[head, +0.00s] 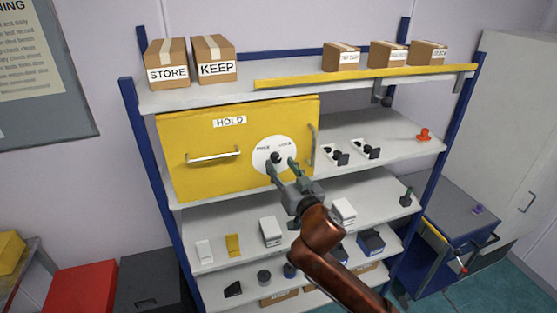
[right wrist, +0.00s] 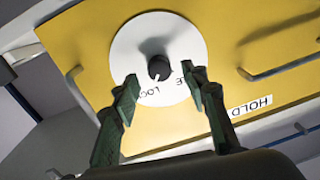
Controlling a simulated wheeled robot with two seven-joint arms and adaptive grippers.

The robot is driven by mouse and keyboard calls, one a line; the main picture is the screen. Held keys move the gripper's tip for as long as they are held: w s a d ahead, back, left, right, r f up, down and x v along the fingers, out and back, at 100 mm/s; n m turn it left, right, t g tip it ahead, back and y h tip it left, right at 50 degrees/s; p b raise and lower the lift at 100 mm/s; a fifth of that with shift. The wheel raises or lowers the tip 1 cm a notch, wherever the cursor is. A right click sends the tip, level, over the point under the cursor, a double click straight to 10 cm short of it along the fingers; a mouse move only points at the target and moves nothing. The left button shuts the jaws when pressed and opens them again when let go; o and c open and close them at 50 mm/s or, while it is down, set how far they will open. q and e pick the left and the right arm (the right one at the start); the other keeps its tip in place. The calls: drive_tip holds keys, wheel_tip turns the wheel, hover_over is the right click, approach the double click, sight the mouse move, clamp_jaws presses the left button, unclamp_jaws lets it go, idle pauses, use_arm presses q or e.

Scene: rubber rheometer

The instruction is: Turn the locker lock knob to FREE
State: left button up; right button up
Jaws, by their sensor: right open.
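The yellow locker (head: 190,150) marked HOLD stands on the upper part of the shelf rack. Its lock knob (head: 276,158) is small and black, at the middle of a white round dial (head: 262,166) with lettering for FREE and LOCK. In the right wrist view the knob (right wrist: 159,68) sits ahead of and between my fingers, with the dial (right wrist: 130,50) around it. My right gripper (head: 279,166) is open in front of the dial; its green fingers (right wrist: 158,84) do not appear closed on the knob. The exact knob pointing is hard to read. My left gripper is not in view.
A silver handle (head: 213,156) sticks out left of the dial, and another handle (head: 311,145) is at the locker's right edge. Boxes marked STORE (head: 167,63) and KEEP (head: 214,59) stand on the top shelf. Small switch-like parts (head: 335,154) lie right of the locker.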

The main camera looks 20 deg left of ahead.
sight(276, 158)
drive_tip(key=shift+x, duration=1.4)
drive_tip(key=shift+c, duration=0.3)
clamp_jaws()
